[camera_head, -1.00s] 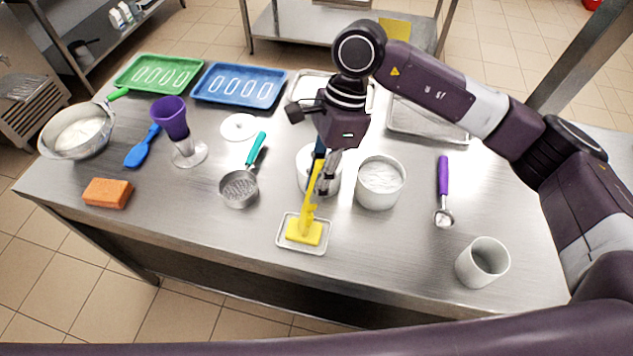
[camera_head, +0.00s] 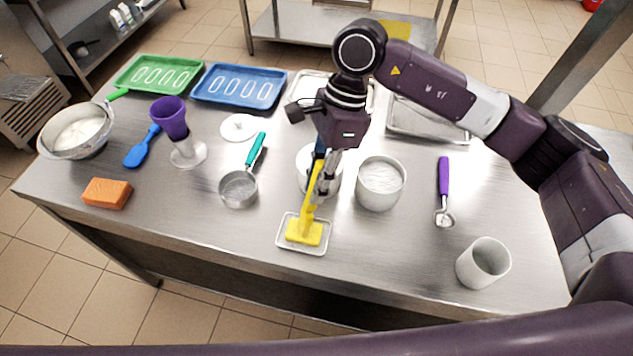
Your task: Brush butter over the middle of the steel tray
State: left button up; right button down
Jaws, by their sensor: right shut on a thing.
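My right gripper (camera_head: 321,187) is shut on the yellow handle of a brush (camera_head: 313,181). The brush leans, with its lower end over a small pale dish (camera_head: 287,243) at the table's front. A yellow block (camera_head: 304,232) lies in that dish; I cannot tell where brush head ends and butter begins. A bare steel tray (camera_head: 428,124) lies at the back right, partly behind my right arm. Another pale metal tray (camera_head: 307,82) lies at the back middle, largely hidden by my right wrist. My left gripper is out of view.
A white tub (camera_head: 381,193) stands just right of the gripper, and another white container (camera_head: 302,166) is partly hidden behind it. A purple-handled scoop (camera_head: 443,182) and an empty white cup (camera_head: 483,263) are at the right. The front right is mostly clear.

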aim_at(319, 169)
jog(key=shift+f, duration=0.1)
jog(key=shift+r+p, duration=0.3)
jog(key=shift+r, duration=0.5)
jog(key=shift+r+p, duration=0.8)
jog(key=shift+r, duration=2)
jog(key=shift+f, duration=0.1)
jog(key=shift+d+f+n, duration=0.15)
jog(key=shift+d+n, duration=0.05)
jog(key=shift+n, duration=0.1)
jog(key=s+d+f+n+h+b, duration=0.2)
jog(key=s+d+f+n, duration=0.1)
jog(key=d+n, duration=0.5)
jog(key=s+d+f+n+h+b, duration=0.3)
jog(key=d+f+n, duration=0.1)
jog(key=d+n, duration=0.3)
jog(key=shift+s+d+n+g, duration=0.3)
jog(key=shift+d+n+g, duration=0.1)
